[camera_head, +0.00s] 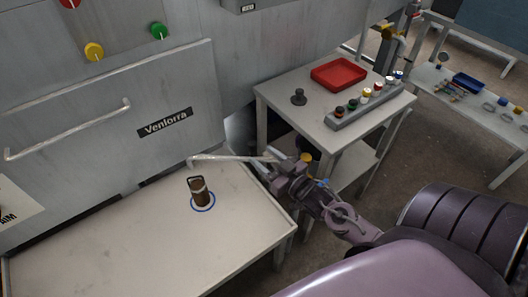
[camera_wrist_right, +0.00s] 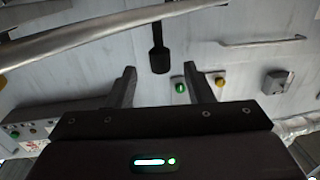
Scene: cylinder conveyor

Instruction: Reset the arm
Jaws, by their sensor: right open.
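My right gripper (camera_head: 276,160) is in the middle of the head view, to the right of the front table and close to the end of a pale metal bar. It is empty. In the right wrist view its two fingers (camera_wrist_right: 160,80) stand apart with nothing between them. My right arm reaches it from the lower right. My left gripper is not in view.
A grey machine panel with a handle (camera_head: 70,132) rises behind the front table. A side table (camera_head: 290,85) holds a red tray (camera_head: 339,73), a dark knobbed piece (camera_head: 299,97) and a rack of several capped cylinders (camera_head: 362,103). Another table with a blue tray (camera_head: 468,83) is farther right.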

